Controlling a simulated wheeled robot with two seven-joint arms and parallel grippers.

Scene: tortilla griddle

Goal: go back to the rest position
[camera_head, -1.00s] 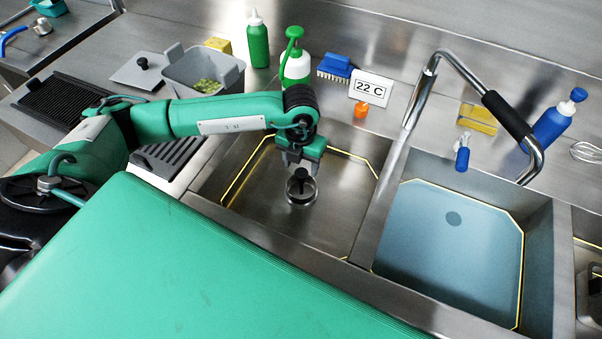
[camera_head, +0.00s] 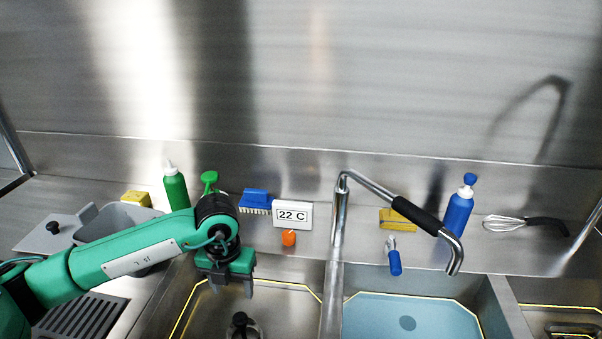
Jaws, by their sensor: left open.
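My left gripper (camera_head: 231,288) hangs above the left sink basin (camera_head: 290,310), fingers pointing down. It is open, and nothing shows between its fingers. A dark round press or lid with a black knob (camera_head: 240,322) is below it in the left basin, apart from the fingers and partly cut off by the lower picture edge. My left arm comes in from the left. My right gripper is not in view.
A chrome faucet (camera_head: 341,215) with a black grip stands between the basins. The right basin (camera_head: 408,308) holds blue water. Bottles, a blue brush (camera_head: 256,199), a 22 C sign (camera_head: 292,215) and a whisk (camera_head: 525,223) line the back ledge. A grey bin (camera_head: 122,216) is left.

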